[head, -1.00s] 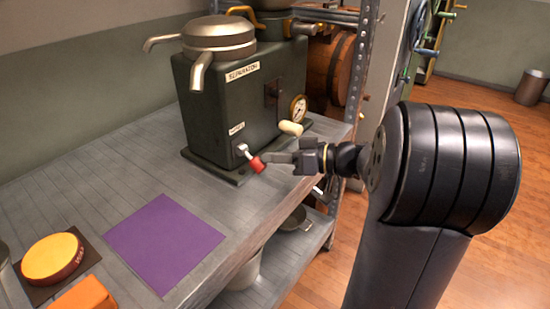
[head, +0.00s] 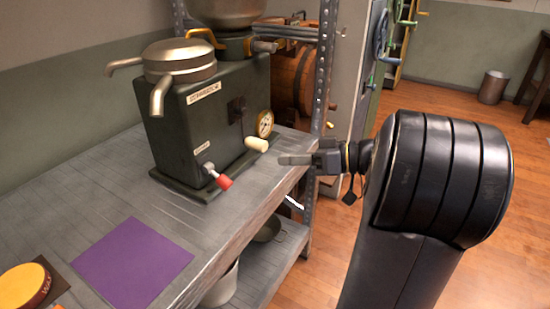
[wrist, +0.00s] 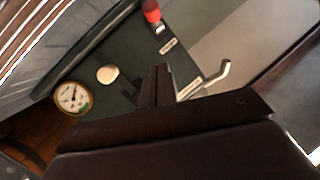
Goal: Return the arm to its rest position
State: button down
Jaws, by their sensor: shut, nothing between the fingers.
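My gripper (head: 283,160) is shut and empty. It points left in the head view, in front of the shelf's right end, apart from the separator. The separator (head: 205,125) is a dark green machine with metal spouts on top, standing on the grey shelf (head: 75,195). Its red-tipped lever (head: 222,181) is at the lower front, and a cream knob (head: 257,144) and round gauge (head: 265,123) are further right. In the wrist view, the shut fingers (wrist: 160,75) point toward the machine's front, with the red lever tip (wrist: 151,11) above and the gauge (wrist: 72,98) at left.
A purple mat (head: 132,260) lies on the shelf, and a yellow round item (head: 22,287) sits at lower left. A metal shelf post (head: 325,75) stands just behind my gripper. A pot (head: 268,229) is on the lower shelf. Wooden floor (head: 460,105) is open at right.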

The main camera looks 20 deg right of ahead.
jog(key=shift+s+d, duration=0.15)
jog(key=shift+d, duration=0.05)
